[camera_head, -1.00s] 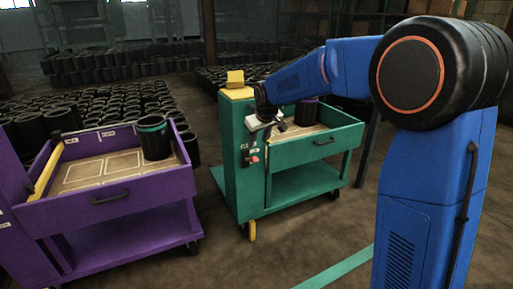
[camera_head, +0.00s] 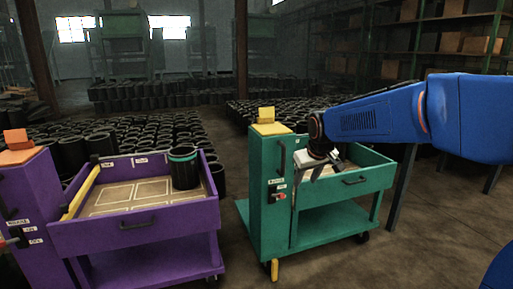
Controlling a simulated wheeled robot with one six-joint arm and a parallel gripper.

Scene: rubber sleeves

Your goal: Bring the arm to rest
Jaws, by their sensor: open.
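My blue arm reaches in from the right in the head view. My gripper (camera_head: 322,172) is open, with its fingers pointing down over the green cart (camera_head: 272,190). No object shows between the fingers. The black sleeve seen earlier in the green cart's tray is not visible now; the arm and gripper cover part of that tray. A black sleeve with a green band (camera_head: 184,168) stands upright in the tray of the purple cart (camera_head: 130,228), at its back right.
Rows of black sleeves (camera_head: 135,135) stand on the floor behind the carts. Shelves with boxes (camera_head: 450,42) are at the back right. A brown post (camera_head: 241,60) rises behind the green cart. Floor is open at the front right.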

